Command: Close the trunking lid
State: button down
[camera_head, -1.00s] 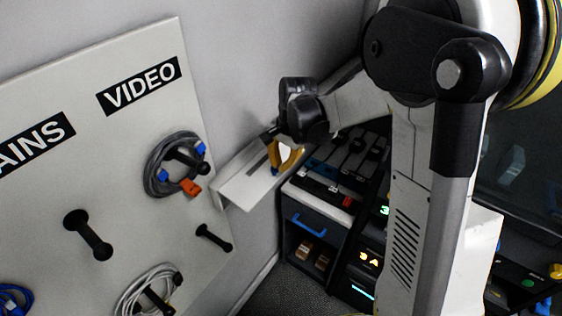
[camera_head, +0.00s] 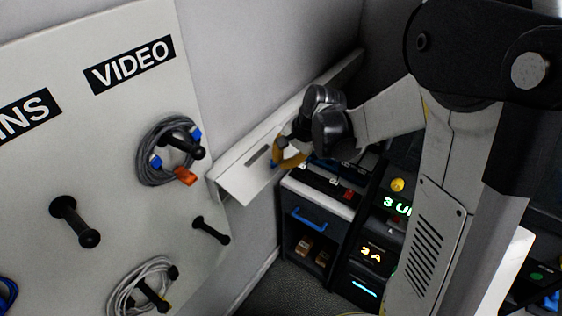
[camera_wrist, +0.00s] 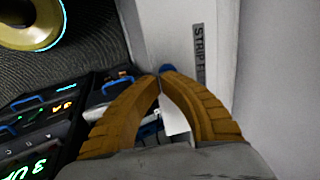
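The trunking lid (camera_head: 245,180) is a pale panel on the wall trunking in the head view. It stands out from the wall at a tilt and bears a dark label strip. The lid (camera_wrist: 180,40) also shows in the wrist view, with lettering starting "STRIP". A small blue tab (camera_wrist: 168,68) is at its edge. My gripper (camera_head: 273,163) has ochre fingers beside the lid's outer edge in the head view. In the wrist view my gripper (camera_wrist: 161,76) has its fingertips together right at the blue tab. Whether they pinch the tab is hidden.
A board at left holds black pegs (camera_head: 75,222), a grey coiled cable (camera_head: 150,165) with blue and orange plugs, and a white coil (camera_head: 125,285). Below and right of the lid stands a dark equipment rack (camera_head: 320,210) with lit displays, close to my gripper.

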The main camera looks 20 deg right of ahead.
jog(key=w+a+f+t+y+b, duration=0.2)
jog(key=f+b, duration=0.4)
jog(key=b, duration=0.3)
jog(key=w+a+f+t+y+b, duration=0.1)
jog(key=w+f+t+y+b, duration=0.1)
jog(key=b, duration=0.8)
jog(key=shift+w+a+f+t+y, duration=0.45)
jog(key=shift+f+t, duration=0.75)
jog(key=shift+f, duration=0.7)
jog(key=shift+w, duration=0.1)
jog(key=shift+d, duration=0.1)
